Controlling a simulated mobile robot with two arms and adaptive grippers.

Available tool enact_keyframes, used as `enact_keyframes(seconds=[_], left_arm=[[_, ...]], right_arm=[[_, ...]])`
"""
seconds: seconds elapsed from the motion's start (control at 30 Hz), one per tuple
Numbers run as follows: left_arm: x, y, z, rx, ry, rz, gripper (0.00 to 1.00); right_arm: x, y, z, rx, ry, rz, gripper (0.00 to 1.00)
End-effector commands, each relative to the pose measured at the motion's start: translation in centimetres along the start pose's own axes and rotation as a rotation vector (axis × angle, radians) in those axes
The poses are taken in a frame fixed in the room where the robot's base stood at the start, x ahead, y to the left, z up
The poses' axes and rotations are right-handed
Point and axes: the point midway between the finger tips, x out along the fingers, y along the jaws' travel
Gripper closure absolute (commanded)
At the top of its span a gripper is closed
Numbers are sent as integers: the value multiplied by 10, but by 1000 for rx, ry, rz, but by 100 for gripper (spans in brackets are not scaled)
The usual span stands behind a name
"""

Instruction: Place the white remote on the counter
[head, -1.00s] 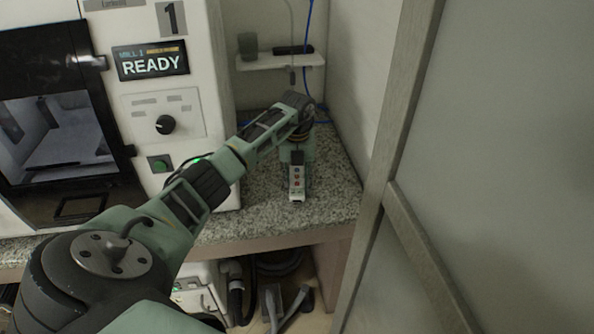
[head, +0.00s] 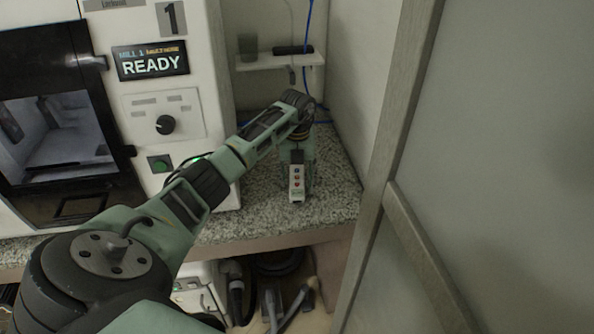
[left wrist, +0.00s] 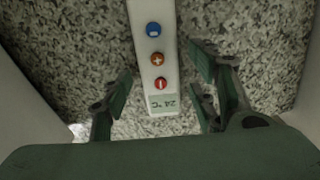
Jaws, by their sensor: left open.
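The white remote (head: 296,183) is at the granite counter (head: 262,212), near its front edge and right of the machine. In the left wrist view the remote (left wrist: 157,62) shows blue, orange and red buttons and a small "24 °C" display. I cannot tell whether the remote rests fully on the counter. My right gripper is not in view.
A white machine (head: 180,110) with a "READY" display stands on the left. A small wall shelf (head: 280,62) holds a cup and a dark object. A framed panel (head: 500,150) closes off the right. Bare counter surrounds the remote.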

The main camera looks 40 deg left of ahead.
Motion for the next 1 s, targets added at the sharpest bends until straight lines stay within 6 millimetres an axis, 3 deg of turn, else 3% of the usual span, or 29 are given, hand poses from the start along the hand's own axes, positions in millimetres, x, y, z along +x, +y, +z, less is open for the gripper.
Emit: enact_keyframes(seconds=[0.5,0.7,1.0], left_arm=[[-100,0,1,0,-4,-1,46],[-114,0,0,-1,-1,1,46],[-116,0,0,0,0,0,46]], right_arm=[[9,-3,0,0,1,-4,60],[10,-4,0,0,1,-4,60],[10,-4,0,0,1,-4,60]])
